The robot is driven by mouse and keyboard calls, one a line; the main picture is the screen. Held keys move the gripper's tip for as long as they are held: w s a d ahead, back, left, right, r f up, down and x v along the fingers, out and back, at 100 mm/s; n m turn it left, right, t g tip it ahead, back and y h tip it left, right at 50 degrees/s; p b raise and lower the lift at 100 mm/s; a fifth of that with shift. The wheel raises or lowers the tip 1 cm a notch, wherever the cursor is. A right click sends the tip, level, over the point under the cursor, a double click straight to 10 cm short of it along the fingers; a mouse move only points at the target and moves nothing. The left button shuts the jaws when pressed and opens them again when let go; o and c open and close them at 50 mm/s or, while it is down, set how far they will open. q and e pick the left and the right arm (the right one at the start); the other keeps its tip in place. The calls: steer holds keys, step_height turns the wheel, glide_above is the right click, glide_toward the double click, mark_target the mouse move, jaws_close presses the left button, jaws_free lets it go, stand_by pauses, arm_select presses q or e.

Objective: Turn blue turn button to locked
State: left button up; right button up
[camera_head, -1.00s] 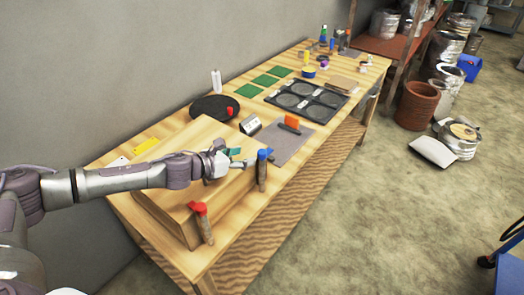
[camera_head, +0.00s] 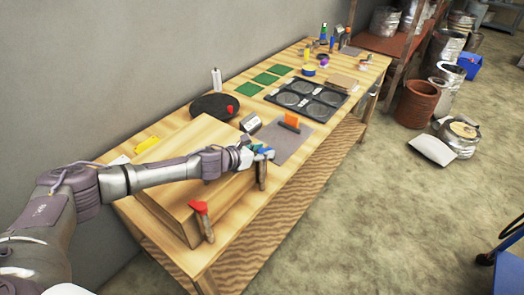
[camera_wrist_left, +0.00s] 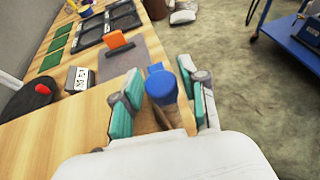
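The blue turn button (camera_wrist_left: 160,86) sits on a wooden clamp post (camera_head: 261,175) at the front edge of the wooden box (camera_head: 190,180). My right gripper is not in view.
A red turn button (camera_head: 198,207) on a second post stands at the box's near corner. Beyond the box are a black round plate (camera_head: 212,106), a grey mat (camera_head: 290,146) with an orange-handled tool (camera_head: 291,121), and a black tray (camera_head: 307,97).

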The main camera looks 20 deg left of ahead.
arm_select(q)
jaws_close()
